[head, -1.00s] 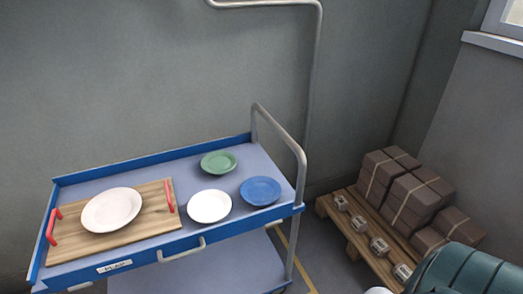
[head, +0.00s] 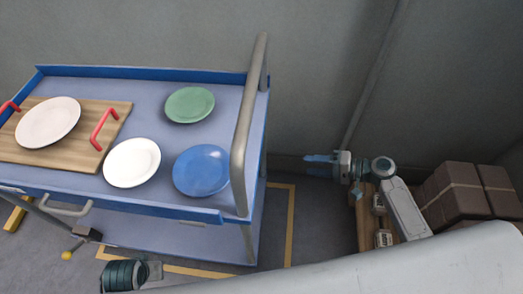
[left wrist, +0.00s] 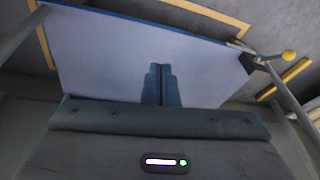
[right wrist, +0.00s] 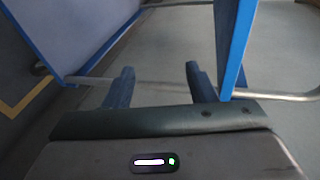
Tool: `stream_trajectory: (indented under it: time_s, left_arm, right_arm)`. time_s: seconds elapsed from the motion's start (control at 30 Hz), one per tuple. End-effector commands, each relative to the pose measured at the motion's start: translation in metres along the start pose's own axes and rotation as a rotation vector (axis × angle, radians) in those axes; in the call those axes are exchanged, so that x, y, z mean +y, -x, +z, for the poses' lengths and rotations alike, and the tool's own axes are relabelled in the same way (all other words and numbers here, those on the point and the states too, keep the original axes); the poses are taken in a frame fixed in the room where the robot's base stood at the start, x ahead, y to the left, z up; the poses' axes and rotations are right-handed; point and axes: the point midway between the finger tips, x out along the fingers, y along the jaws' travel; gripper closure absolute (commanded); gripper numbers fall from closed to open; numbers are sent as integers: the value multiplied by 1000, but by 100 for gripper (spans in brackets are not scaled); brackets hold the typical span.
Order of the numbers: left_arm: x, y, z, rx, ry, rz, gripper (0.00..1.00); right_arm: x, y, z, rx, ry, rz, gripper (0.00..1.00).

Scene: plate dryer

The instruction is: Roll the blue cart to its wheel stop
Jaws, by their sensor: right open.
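The blue cart (head: 215,115) stands at the left of the head view, with its upright grey tube handle (head: 245,130) at its right end. My right gripper (head: 322,160) is open and empty, to the right of the handle and apart from it. In the right wrist view its fingers (right wrist: 161,85) are spread, with a grey tube behind them. My left gripper shows only in the left wrist view, fingers (left wrist: 161,85) together over a pale blue cart surface. A yellow bar (head: 16,216) lies on the floor at the cart's left; I cannot tell whether it is the wheel stop.
The cart carries a wooden board (head: 70,150) with a white plate (head: 48,122), another white plate (head: 132,162), a green plate (head: 190,104) and a blue plate (head: 201,170). A yellow floor line (head: 290,220) borders the cart. Brown boxes (head: 462,190) stand at the right.

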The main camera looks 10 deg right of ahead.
Motion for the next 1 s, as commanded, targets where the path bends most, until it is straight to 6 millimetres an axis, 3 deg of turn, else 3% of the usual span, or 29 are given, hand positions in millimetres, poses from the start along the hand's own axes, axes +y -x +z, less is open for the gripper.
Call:
stream_trajectory:
  time_s: [0.1, 0.23, 0.47, 0.77, 1.0]
  left_arm:
    - [1, 28, -4, 17, -4, -1, 100]
    - [1, 48, -5, 24, -5, -1, 100]
    - [1, 49, -5, 19, -5, -1, 100]
    - [1, 19, 0, -4, -1, 1, 100]
    - [1, 24, -1, 4, -2, 1, 100]
  right_arm:
    - [-53, 6, 6, -89, 18, -152, 49]
    - [-87, 13, 13, -150, 27, -243, 49]
    - [-104, -1, 19, -170, 28, -277, 49]
    - [-123, -65, 30, -168, 27, -277, 49]
    - [-134, -114, 38, -167, 26, -275, 49]
